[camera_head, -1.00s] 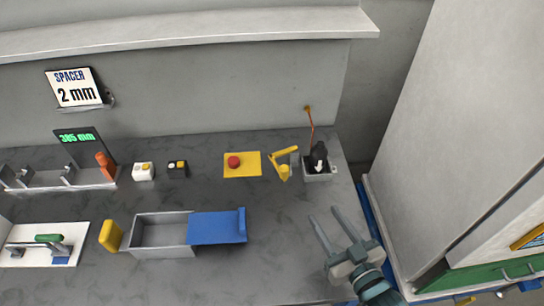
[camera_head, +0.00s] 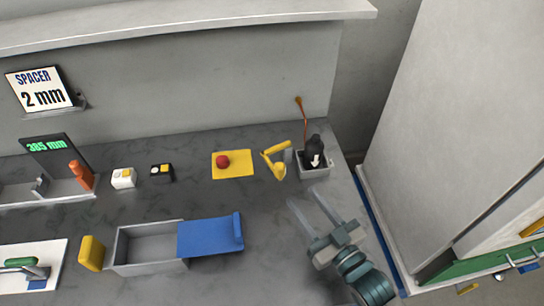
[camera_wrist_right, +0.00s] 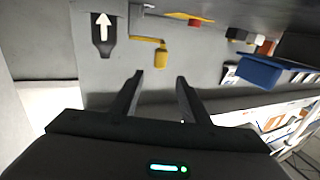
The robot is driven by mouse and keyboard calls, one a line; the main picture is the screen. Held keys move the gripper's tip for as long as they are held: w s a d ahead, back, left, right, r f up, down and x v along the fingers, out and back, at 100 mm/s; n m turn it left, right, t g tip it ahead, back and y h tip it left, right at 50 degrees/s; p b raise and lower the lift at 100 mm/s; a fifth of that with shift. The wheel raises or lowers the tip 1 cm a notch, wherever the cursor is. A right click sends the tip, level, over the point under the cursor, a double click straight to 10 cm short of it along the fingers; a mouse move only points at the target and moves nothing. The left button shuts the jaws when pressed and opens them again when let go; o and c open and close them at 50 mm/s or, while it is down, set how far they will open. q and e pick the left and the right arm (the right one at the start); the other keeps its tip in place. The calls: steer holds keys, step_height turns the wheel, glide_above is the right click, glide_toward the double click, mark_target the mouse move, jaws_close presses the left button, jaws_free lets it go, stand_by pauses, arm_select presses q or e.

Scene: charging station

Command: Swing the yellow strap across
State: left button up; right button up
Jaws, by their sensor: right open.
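The yellow strap (camera_head: 276,147) is a bent yellow bar with a lower tab, just left of a small grey holder (camera_head: 314,173) at the back right of the bench. A black piece with a white arrow (camera_head: 314,148) stands in the holder. The strap lies beside the holder, not across it. In the right wrist view the strap (camera_wrist_right: 160,57) is ahead of the fingers, and the black piece (camera_wrist_right: 103,32) is at upper left. My right gripper (camera_head: 305,196) is open and empty, in front of the strap and holder and apart from both. My left gripper is out of view.
A yellow plate with a red button (camera_head: 223,161) is left of the strap. A grey bin (camera_head: 150,245) with a blue lid (camera_head: 210,236) is at front centre. An orange cord (camera_head: 304,115) runs up the wall behind the holder. A grey cabinet (camera_head: 440,120) stands at right.

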mark_target(272, 166)
steer(key=p+x, duration=0.4)
steer(key=x, duration=1.2)
steer(key=shift+w+a, duration=0.15)
steer(key=shift+w, duration=0.2)
steer(key=shift+c, duration=0.4)
jaws_close()
